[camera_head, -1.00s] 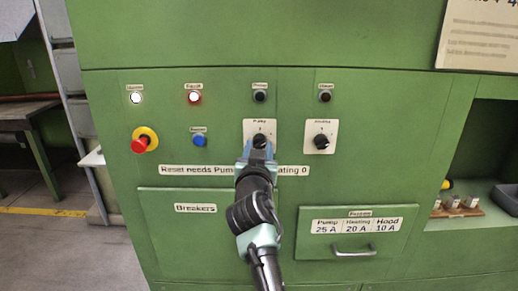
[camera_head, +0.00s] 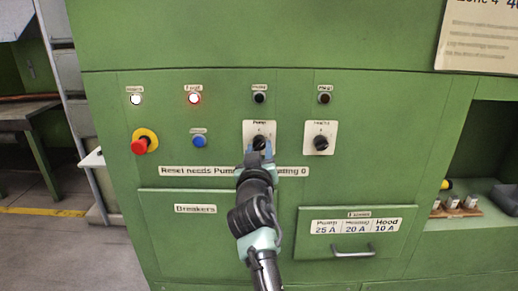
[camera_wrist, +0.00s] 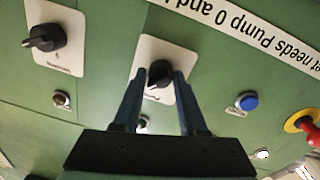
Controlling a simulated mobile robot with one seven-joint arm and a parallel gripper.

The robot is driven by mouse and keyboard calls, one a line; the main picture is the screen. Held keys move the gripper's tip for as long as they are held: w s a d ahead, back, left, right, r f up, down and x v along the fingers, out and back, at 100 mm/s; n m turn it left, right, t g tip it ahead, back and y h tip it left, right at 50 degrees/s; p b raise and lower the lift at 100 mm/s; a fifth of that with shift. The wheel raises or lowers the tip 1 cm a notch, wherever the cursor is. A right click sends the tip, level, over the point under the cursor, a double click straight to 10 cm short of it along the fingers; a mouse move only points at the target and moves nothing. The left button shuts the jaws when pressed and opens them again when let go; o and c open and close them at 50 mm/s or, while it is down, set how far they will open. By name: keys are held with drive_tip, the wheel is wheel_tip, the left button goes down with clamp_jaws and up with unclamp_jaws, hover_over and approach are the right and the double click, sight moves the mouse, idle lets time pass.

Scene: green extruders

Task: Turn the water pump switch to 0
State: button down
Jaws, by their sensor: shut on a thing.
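The pump switch is a black rotary knob (camera_head: 259,142) on a white plate, left of a similar heating switch (camera_head: 321,142). My gripper (camera_head: 258,153) is at the pump switch from below, its fingers on either side of the knob. In the wrist view, which is upside down, the pump knob (camera_wrist: 159,73) sits between the two blue-grey fingertips (camera_wrist: 157,80). My gripper is shut on it. The knob's exact pointer direction against its marks is too small to read.
A red emergency button (camera_head: 140,145) and a blue button (camera_head: 199,141) are to the left. A lit white lamp (camera_head: 135,99) and a lit red lamp (camera_head: 194,98) are above. A fuse drawer with a handle (camera_head: 353,250) is below right.

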drive_tip(key=n+p, duration=0.1)
drive_tip(key=n, duration=0.3)
drive_tip(key=shift+r+n, duration=0.1)
drive_tip(key=shift+n, duration=0.3)
drive_tip(key=shift+n+y+p, duration=0.3)
drive_tip(key=shift+n+p, duration=0.45)
drive_tip(key=shift+n, duration=1.15)
drive_tip(key=shift+c, duration=2.4)
unclamp_jaws()
drive_tip(key=shift+s, duration=0.1)
drive_tip(key=s, duration=1.2)
drive_tip(key=shift+s+f+p, duration=0.4)
drive_tip(key=shift+a, duration=0.1)
